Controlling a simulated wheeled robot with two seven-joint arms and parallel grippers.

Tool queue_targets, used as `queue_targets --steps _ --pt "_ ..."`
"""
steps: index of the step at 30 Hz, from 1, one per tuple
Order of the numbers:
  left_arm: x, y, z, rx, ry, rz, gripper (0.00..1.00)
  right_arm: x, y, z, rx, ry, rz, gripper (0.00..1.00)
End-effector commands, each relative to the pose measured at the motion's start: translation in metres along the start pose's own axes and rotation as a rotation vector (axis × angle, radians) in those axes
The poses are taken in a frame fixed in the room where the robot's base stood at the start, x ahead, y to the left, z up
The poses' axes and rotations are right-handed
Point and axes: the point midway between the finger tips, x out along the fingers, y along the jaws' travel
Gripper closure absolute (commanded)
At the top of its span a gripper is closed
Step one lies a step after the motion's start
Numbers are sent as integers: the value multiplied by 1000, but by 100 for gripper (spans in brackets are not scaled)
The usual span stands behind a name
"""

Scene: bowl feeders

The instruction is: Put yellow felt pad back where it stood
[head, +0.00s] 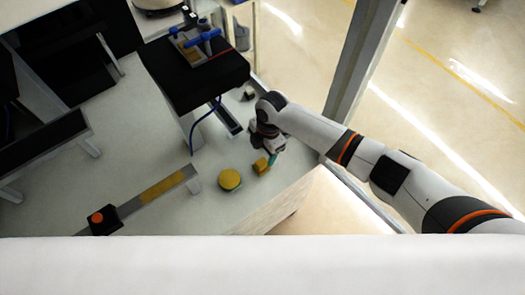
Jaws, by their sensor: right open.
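A flat round yellow piece (229,180) lies on the grey table surface at the lower middle of the head view. A smaller blocky yellow piece (261,166) lies just to its right. I cannot tell for sure which of the two is the felt pad. My right gripper (271,158) is open and points down at the upper right of the blocky piece, very close to it. Whether they touch is unclear. The round piece stands apart from the gripper. My left gripper is not in view.
A black-topped machine (200,82) with blue parts stands behind. A grey rail (128,206) with a yellow strip and an orange-red button (97,217) lies to the left. A pale wooden box (318,205) stands close at the lower right. A grey post (352,75) rises behind my right arm.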

Motion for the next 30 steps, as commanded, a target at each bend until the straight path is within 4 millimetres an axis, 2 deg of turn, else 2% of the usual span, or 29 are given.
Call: queue_targets --steps 1,3,9,30 --pt "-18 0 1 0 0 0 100 -20 0 1 0 0 0 38" --pt "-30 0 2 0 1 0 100 -33 0 1 1 0 0 38" --pt "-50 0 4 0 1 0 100 -56 0 0 2 0 1 38" --pt "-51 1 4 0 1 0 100 -56 2 4 7 -7 -2 38"
